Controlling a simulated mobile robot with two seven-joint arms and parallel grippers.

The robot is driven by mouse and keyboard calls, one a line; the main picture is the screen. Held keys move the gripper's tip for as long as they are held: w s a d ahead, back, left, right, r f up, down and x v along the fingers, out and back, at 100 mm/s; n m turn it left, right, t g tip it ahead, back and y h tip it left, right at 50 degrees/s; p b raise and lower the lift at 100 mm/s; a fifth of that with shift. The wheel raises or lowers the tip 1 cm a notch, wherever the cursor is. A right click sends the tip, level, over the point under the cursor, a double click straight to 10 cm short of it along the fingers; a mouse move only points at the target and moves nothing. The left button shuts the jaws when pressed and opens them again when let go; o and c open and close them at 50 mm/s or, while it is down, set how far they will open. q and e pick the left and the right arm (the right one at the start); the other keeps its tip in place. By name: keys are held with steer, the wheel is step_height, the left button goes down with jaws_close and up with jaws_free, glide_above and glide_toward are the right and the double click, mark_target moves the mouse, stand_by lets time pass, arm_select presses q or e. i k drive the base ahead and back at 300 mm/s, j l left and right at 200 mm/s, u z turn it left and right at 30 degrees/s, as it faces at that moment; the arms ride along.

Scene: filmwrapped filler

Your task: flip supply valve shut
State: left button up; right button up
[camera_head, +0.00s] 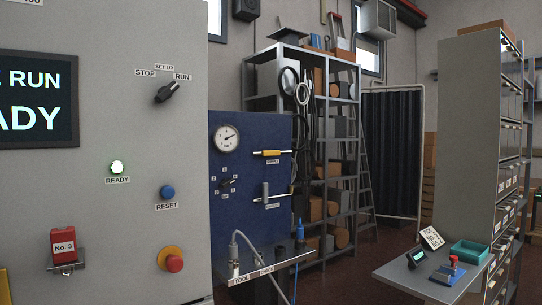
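A blue panel (233,254) stands in the middle, just right of the grey machine cabinet. It carries a round pressure gauge (227,138) and a small dial (227,183) below it. At its upper right is a valve with a yellow lever (272,153) lying horizontal. Below that is a second valve with a grey lever (265,192) standing upright. Each valve has a small label; the lettering is too small to read surely, so I cannot tell for certain which is the supply valve. Neither of my grippers is in view.
The grey cabinet (100,200) has a selector knob (168,92) pointing toward RUN, a lit READY lamp (117,167) and a red No.3 tag (63,244). A narrow shelf (285,259) juts out below the panel, holding a hose fitting (236,250). A side table (400,273) stands right.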

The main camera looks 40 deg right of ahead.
mark_target(276, 152)
steer(key=i+l, duration=0.1)
steer(key=l, duration=0.35)
steer(key=i+l, duration=0.15)
steer(key=l, duration=0.3)
steer(key=i+l, duration=0.1)
steer(key=l, duration=0.35)
steer(key=i+l, duration=0.1)
steer(key=l, duration=0.35)
steer(key=i+l, duration=0.1)
steer(key=l, duration=0.35)
steer(key=i+l, duration=0.15)
steer(key=l, duration=0.3)
steer(key=i+l, duration=0.1)
steer(key=l, duration=0.35)
steer(key=z, duration=0.05)
